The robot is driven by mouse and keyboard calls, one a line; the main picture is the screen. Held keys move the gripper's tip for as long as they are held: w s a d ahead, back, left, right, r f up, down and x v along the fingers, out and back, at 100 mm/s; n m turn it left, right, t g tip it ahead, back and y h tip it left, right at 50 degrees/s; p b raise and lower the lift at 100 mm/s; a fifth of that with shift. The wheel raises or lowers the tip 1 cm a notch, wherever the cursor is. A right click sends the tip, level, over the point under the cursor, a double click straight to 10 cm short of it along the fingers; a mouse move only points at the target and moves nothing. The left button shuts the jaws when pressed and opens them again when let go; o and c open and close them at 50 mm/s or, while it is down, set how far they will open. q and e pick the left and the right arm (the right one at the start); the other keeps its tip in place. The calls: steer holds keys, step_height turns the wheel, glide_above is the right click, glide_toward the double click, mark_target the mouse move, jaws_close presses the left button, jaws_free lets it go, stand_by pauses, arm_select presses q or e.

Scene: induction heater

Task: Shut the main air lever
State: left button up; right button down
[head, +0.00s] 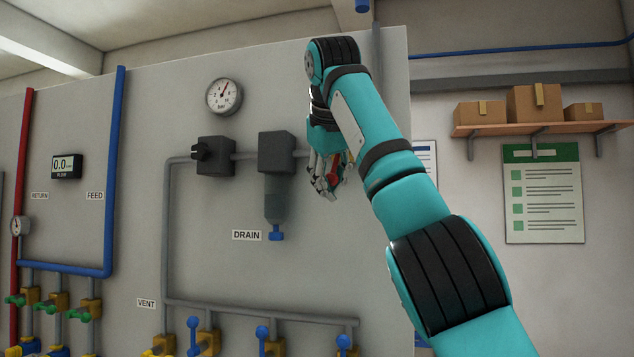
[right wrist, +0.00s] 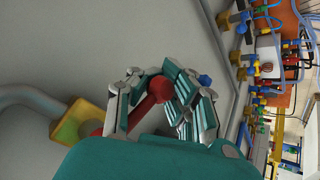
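The main air lever is a red handle with a round red knob (right wrist: 159,88), joined to a yellow valve body (right wrist: 88,122) on a grey pipe. In the right wrist view my right gripper (right wrist: 153,90) has a finger on each side of the knob, close against it, and looks shut on the lever. In the head view my right gripper (head: 327,180) is at the panel's right part, with a bit of the red lever (head: 334,172) showing between its fingers. My arm hides the valve there. My left gripper is in neither view.
A pressure gauge (head: 224,97), a grey regulator (head: 213,156) and a filter with a blue drain (head: 276,190) are left of my gripper. Several blue-handled vent valves (head: 262,333) line the panel's bottom. A shelf with boxes (head: 534,103) is at the right.

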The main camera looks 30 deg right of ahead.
steer(key=shift+s+d+r+n+g+h+p, duration=0.2)
steer(key=shift+s+r+n+g+h+p, duration=0.1)
steer(key=shift+s+r+g+h, duration=0.25)
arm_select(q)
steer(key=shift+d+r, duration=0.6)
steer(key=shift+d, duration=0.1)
arm_select(e)
steer(key=shift+s+d+g, duration=0.2)
steer(key=shift+g, duration=0.05)
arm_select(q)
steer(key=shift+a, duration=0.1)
arm_select(e)
steer(key=c, duration=1.3)
jaws_free()
steer(key=shift+s+r, duration=0.1)
steer(key=shift+s, duration=0.1)
steer(key=shift+c, duration=0.2)
steer(key=shift+o, duration=1.2)
steer(key=shift+s+a, duration=0.2)
steer(key=shift+s, duration=0.05)
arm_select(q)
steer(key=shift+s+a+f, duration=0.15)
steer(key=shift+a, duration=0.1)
arm_select(e)
steer(key=shift+w+d+f, duration=0.15)
steer(key=shift+w+f, duration=0.1)
steer(key=shift+f, duration=0.05)
